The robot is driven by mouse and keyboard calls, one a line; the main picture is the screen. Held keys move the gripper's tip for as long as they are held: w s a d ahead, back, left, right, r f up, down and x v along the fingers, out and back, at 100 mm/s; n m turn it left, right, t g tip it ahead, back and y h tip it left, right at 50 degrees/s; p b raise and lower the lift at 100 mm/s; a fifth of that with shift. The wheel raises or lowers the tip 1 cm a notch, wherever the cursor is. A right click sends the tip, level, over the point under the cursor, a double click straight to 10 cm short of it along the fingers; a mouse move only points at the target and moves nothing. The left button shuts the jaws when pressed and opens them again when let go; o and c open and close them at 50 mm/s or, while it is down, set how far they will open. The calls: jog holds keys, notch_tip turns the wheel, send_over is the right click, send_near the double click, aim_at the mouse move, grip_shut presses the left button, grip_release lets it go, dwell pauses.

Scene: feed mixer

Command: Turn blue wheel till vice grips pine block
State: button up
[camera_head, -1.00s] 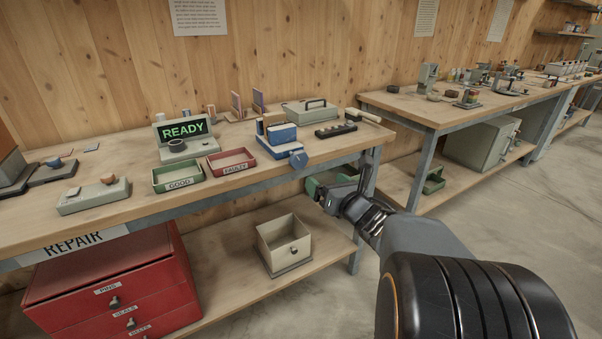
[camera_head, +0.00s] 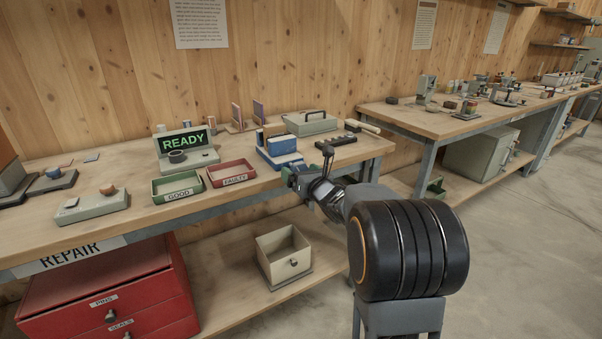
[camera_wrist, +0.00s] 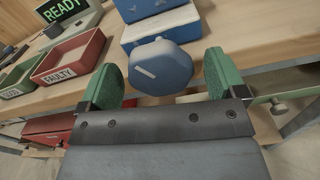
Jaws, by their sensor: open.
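The blue vice (camera_head: 280,152) stands near the front edge of the repair bench, with the tan pine block (camera_head: 283,144) set in its top. The blue wheel (camera_wrist: 160,66) faces me in the wrist view; it is faceted, with a pale bar mark on its face. In the head view my gripper hides the wheel. My gripper (camera_wrist: 168,80) is open, with one green finger pad left of the wheel and one right of it. A gap shows on both sides, and I see no contact. Whether the vice jaws touch the block cannot be told.
A red FAULTY tray (camera_head: 230,174) and green GOOD tray (camera_head: 178,188) sit left of the vice. A READY display (camera_head: 186,143) stands behind them. An open box (camera_head: 289,255) sits on the shelf below.

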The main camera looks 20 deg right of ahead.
jog(key=shift+w, duration=0.15)
jog(key=c, duration=0.9)
jog(key=shift+c, duration=0.2)
jog(key=shift+m+b, duration=0.3)
jog(key=shift+b, duration=0.05)
